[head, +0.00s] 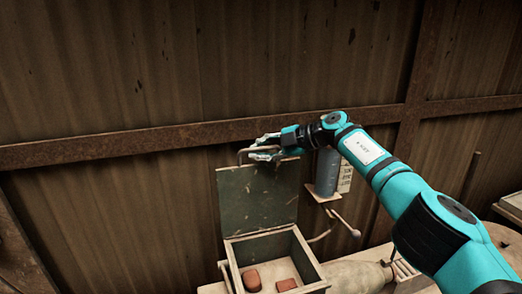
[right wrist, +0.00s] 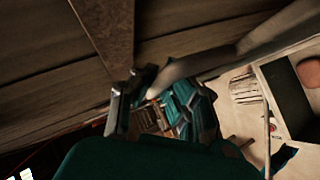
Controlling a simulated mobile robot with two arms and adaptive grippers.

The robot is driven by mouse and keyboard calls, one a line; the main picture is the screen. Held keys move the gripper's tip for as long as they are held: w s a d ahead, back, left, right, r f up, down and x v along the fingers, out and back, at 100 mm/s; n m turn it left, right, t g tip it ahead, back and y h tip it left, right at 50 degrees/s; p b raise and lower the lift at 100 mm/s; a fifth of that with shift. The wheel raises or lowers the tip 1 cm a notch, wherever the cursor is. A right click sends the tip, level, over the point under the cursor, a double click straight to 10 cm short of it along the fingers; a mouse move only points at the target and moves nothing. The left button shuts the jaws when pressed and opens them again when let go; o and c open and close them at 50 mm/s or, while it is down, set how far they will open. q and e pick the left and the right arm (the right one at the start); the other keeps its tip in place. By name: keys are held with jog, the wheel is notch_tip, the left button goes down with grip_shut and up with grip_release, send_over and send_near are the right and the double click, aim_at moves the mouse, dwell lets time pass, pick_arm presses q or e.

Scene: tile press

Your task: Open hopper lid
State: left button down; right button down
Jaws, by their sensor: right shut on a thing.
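The hopper (head: 280,247) is an open-topped wooden box at the bottom middle of the head view. Its worn green lid (head: 257,195) stands up, nearly upright, along the back of the box. A bar handle (head: 243,151) sits at the lid's upper edge. My right gripper (head: 262,150) is shut on this handle at the top of the lid. In the right wrist view, a pale bar (right wrist: 190,68) runs between the gripper's fingers (right wrist: 158,105); its end is partly hidden. My left gripper is in neither view.
Two reddish-brown lumps (head: 251,280) lie inside the hopper. A grey bottle (head: 327,172) stands on a small wall shelf (head: 323,194) right of the lid. A rusty rail (head: 120,147) crosses the plank wall close behind my gripper. A pale sack-like thing (head: 355,276) lies right of the hopper.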

jog(key=shift+w+r, duration=0.1)
jog(key=shift+r, duration=0.35)
jog(key=c, duration=1.5)
grip_release()
jog(key=shift+o, duration=0.6)
jog(key=shift+s+d+f, duration=0.1)
jog(key=shift+s+d, duration=0.05)
jog(key=shift+s, duration=0.1)
jog(key=shift+d, duration=0.4)
jog(key=v, duration=1.1)
jog(key=shift+s+d, duration=0.1)
jog(key=shift+s, duration=0.05)
